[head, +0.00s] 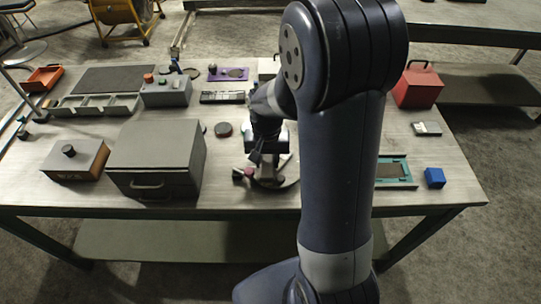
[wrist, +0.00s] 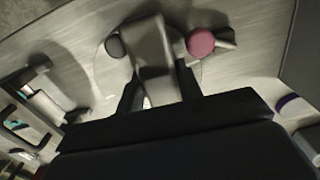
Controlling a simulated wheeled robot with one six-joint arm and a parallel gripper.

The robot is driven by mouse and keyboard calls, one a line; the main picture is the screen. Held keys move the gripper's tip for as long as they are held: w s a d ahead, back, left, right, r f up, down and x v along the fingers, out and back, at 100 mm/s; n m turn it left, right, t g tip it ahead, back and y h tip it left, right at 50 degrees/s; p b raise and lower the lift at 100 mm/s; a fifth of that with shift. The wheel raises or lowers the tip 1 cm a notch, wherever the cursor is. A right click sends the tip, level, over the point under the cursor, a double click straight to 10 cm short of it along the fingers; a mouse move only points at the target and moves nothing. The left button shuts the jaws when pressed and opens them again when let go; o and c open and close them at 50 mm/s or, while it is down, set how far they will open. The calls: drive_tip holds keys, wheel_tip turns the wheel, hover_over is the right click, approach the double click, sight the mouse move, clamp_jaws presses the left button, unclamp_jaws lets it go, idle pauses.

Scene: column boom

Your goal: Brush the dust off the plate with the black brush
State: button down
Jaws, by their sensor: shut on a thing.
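The plate (head: 284,183) is a pale round disc near the front middle of the table, partly hidden by my gripper. My gripper (head: 262,156) points down over it. The brush is over the plate (wrist: 103,76), whose edge shows at both sides. I cannot tell whether the brush touches the plate. Dust cannot be made out.
A reddish round-ended object (wrist: 201,42) and a black round one (wrist: 115,46) are close to the plate. A grey box with a handle (head: 155,160) stands left. A teal tray (head: 395,172), blue cube (head: 435,178) and red box (head: 417,88) are right.

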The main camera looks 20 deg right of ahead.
drive_tip(key=shift+w+d, duration=0.85)
drive_tip(key=shift+d, duration=0.3)
idle(1.5)
drive_tip(key=shift+r, duration=0.15)
wheel_tip(320, 180, up, 6)
drive_tip(key=p, duration=0.4)
drive_tip(key=shift+d+p, duration=0.1)
drive_tip(key=shift+p, duration=0.2)
drive_tip(key=shift+r+p, duration=1.15)
drive_tip(key=shift+r, duration=0.35)
drive_tip(key=shift+f, duration=0.1)
